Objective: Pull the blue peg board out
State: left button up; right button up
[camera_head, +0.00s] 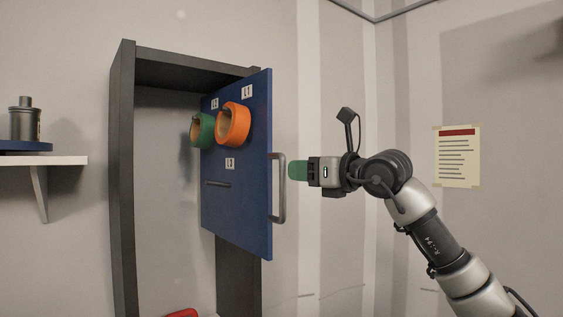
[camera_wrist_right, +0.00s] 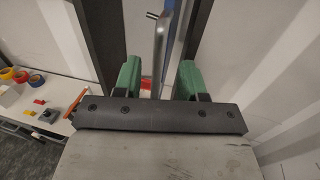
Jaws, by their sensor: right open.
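The blue peg board (camera_head: 245,180) stands upright in a dark frame, its right side out in front of the frame's right post. It carries an orange ring (camera_head: 233,124), a green ring (camera_head: 202,130) and small white labels. A grey bar handle (camera_head: 281,188) is on its right edge. My right gripper (camera_head: 298,171), with green fingers, is just right of the handle. In the right wrist view the gripper (camera_wrist_right: 158,80) is open, and the handle (camera_wrist_right: 161,45) shows between the finger lines; I cannot tell whether it touches either finger. My left gripper is not in view.
The dark frame (camera_head: 122,190) stands against the wall. A white shelf (camera_head: 62,160) at left holds a blue disc and a grey canister (camera_head: 24,120). A red item (camera_head: 182,313) shows at the bottom. In the wrist view, a white table (camera_wrist_right: 62,126) holds tape rolls.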

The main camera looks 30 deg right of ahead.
aim_at(285, 169)
jog(key=p+x, duration=0.1)
jog(key=x, duration=0.4)
jog(key=shift+p, duration=0.35)
jog(key=shift+w+a, duration=0.1)
jog(key=shift+w, duration=0.4)
jog(key=shift+f, duration=0.1)
grip_shut()
